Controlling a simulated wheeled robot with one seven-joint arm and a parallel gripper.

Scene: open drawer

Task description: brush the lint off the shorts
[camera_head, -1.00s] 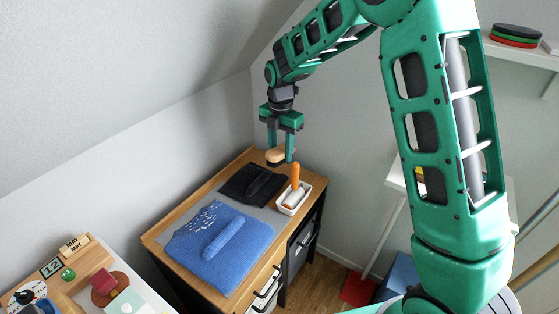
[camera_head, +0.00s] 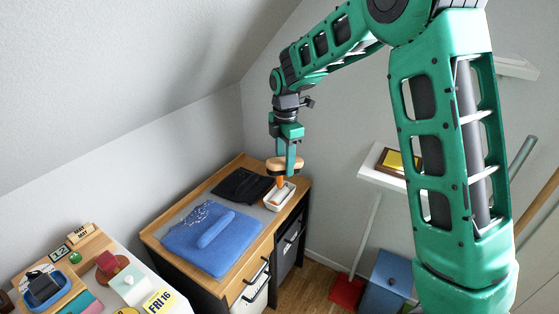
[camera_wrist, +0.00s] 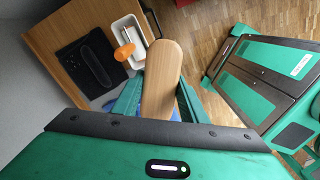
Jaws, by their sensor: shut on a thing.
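The blue shorts (camera_head: 226,248) lie folded on the dresser top, with a raised blue fold or roll across their middle. White lint specks (camera_head: 201,214) are scattered on their far left part. My gripper (camera_head: 289,166) is shut on a wooden brush (camera_wrist: 163,75), held in the air near the dresser's far right corner, to the right of the shorts. In the wrist view the brush's long rounded wooden back faces the camera between my fingers (camera_wrist: 160,98). Its bristles are hidden there. Only a little blue of the shorts shows behind the brush in that view.
A folded black garment (camera_head: 241,186) lies beyond the shorts. A white tray (camera_head: 279,199) with an orange-handled item (camera_wrist: 124,50) stands at the dresser's right edge, just below the brush in the head view. A cluttered side table (camera_head: 100,275) is at lower left.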

